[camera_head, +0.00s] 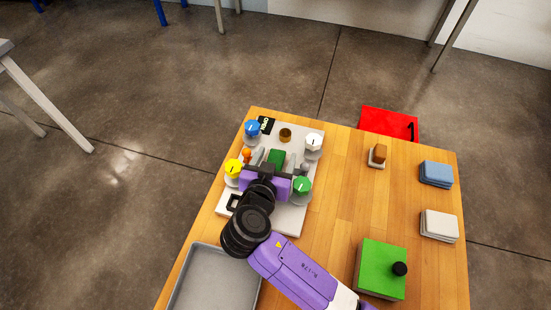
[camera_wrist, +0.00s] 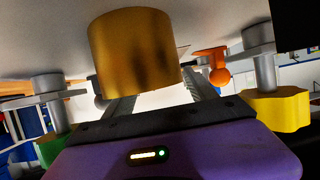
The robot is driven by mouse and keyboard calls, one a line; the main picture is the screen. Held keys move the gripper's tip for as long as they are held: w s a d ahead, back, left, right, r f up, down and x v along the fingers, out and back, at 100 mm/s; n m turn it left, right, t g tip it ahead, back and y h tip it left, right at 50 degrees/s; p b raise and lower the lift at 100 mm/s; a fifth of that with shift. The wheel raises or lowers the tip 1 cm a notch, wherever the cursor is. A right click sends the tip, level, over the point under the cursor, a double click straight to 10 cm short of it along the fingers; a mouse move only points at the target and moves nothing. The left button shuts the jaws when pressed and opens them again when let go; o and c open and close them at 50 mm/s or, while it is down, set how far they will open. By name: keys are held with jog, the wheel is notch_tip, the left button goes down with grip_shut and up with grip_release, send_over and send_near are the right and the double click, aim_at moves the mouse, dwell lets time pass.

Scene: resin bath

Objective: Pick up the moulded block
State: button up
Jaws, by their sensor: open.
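No thing in view is clearly marked as the moulded block. In the wrist view, a gold cylinder (camera_wrist: 135,52) fills the upper middle and partly hides my gripper (camera_wrist: 162,92).
The panel carries blue (camera_head: 252,128), white (camera_head: 313,141), yellow (camera_head: 233,167) and green (camera_head: 302,185) knobs. A grey tray (camera_head: 184,284), a green box (camera_head: 377,262), blue (camera_head: 436,172) and white (camera_head: 438,222) stacks share the table.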

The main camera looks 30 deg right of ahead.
jog(key=shift+w+d+f, duration=0.1)
jog(key=shift+w, duration=0.05)
grip_shut()
dwell(0.4)
